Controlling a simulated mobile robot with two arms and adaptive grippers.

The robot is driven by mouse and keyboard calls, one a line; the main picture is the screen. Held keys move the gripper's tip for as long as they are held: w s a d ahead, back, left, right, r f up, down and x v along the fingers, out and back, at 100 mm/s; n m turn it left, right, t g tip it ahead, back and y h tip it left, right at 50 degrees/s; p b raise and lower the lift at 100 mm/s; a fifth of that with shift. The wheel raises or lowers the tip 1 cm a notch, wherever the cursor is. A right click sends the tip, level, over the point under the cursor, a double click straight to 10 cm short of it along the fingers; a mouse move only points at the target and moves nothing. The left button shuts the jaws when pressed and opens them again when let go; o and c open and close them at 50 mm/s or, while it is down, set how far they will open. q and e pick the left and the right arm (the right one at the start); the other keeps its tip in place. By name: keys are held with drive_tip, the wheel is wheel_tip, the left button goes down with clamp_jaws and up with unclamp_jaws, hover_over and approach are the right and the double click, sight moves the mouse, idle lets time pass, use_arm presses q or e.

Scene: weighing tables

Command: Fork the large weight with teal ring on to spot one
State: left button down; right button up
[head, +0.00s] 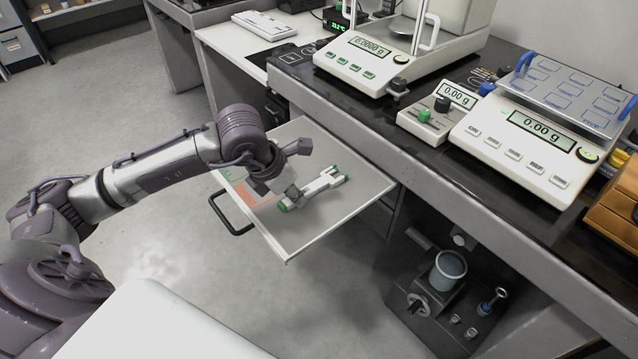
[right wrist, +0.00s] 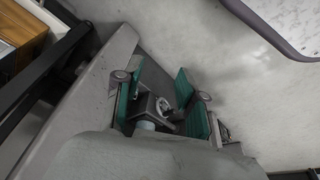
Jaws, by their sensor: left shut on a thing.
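A pale fork (head: 322,186) with green ends lies over the open drawer (head: 350,205), its forked end pointing right. My left gripper (head: 288,194) is shut on the fork near its handle end; whether the fork touches the drawer floor is unclear. A plate with several blue-outlined spots (head: 570,85) tops the right scale; I cannot read which is spot one. I cannot make out a large weight with a teal ring for certain. My right gripper (right wrist: 168,103) is open with green pads, nothing held between them; it is not visible in the head view.
The right scale (head: 520,150) and a glass-shielded balance (head: 355,62) stand on the dark bench. Below is a dark block with a bluish-rimmed metal cylinder (head: 449,270) and a knobbed metal piece (head: 492,300). Floor left of the drawer is clear.

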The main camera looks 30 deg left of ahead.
use_arm(q)
drive_tip(key=shift+r, duration=0.25)
drive_tip(key=shift+r+p, duration=0.8)
drive_tip(key=shift+r, duration=0.15)
wheel_tip(320, 180, up, 2)
drive_tip(key=shift+r+p, duration=0.15)
drive_tip(key=shift+p, duration=0.6)
wheel_tip(320, 180, up, 2)
drive_tip(key=shift+r+p, duration=0.15)
drive_tip(key=shift+p, duration=0.6)
drive_tip(key=shift+r+p, duration=0.6)
drive_tip(key=shift+r, duration=0.4)
use_arm(e)
drive_tip(key=s+f, duration=0.4)
drive_tip(key=f, duration=0.4)
drive_tip(key=s+d+f+g, duration=0.1)
drive_tip(key=s+f, duration=0.4)
drive_tip(key=f, duration=0.3)
drive_tip(key=shift+d+f, duration=0.15)
drive_tip(key=shift+f, duration=0.25)
drive_tip(key=shift+s, duration=0.1)
